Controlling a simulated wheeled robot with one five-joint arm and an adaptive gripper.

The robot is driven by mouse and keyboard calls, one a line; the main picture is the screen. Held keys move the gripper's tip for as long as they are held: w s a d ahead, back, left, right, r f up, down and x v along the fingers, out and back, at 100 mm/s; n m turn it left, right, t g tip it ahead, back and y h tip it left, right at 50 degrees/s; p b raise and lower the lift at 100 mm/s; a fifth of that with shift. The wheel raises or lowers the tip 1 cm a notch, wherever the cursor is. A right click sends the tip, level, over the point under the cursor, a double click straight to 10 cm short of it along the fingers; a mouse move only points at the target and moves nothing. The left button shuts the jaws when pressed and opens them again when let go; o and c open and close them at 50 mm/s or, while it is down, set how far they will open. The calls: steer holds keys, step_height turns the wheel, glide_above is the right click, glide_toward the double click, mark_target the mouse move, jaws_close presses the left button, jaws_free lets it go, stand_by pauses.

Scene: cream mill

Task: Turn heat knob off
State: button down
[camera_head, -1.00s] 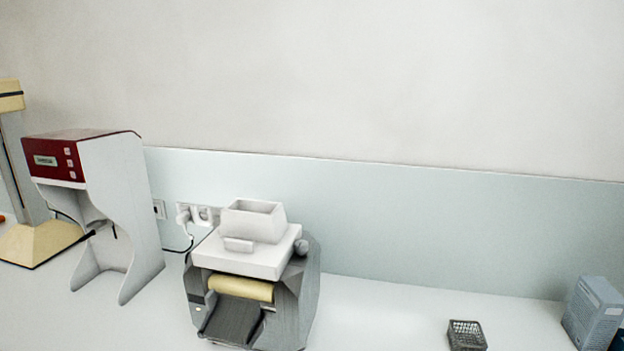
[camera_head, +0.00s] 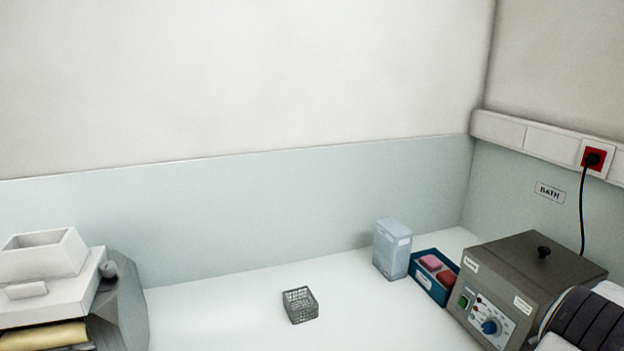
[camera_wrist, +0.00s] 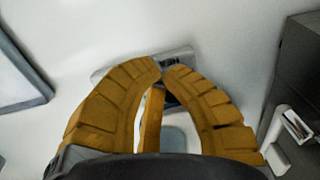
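A grey-brown box-shaped bath unit (camera_head: 535,262) stands at the right of the bench in the head view. Its slanted front panel carries a blue round knob (camera_head: 490,326), a green switch (camera_head: 463,301) and small lights. The knob's setting is too small to read. My gripper (camera_wrist: 162,66) shows in the wrist view with its orange ribbed fingers bent together and their tips meeting, nothing seen between them. A pale strip with dark lettering lies behind the tips. I cannot make out the knob in the wrist view.
A blue tray (camera_head: 421,279) with pink and red items and a pale blue box (camera_head: 393,250) stand left of the bath. A wire basket (camera_head: 300,305) sits mid-bench. A white and grey machine (camera_head: 121,300) is at left. A black cable hangs from a red socket (camera_head: 594,157).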

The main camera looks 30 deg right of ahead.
steer(key=shift+r+p, duration=1.95)
steer(key=shift+r, duration=0.9)
steer(key=c, duration=2)
jaws_free()
steer(key=shift+w+r+p, duration=0.45)
steer(key=shift+r+p, duration=0.15)
steer(key=shift+p, duration=0.3)
jaws_close()
steer(key=shift+f+b, duration=2.5)
steer(key=shift+f, duration=0.95)
steer(key=shift+a+f, duration=0.1)
steer(key=shift+f, duration=0.1)
steer(key=shift+f, duration=0.1)
steer(key=shift+s+d, duration=0.1)
steer(key=shift+d, duration=0.25)
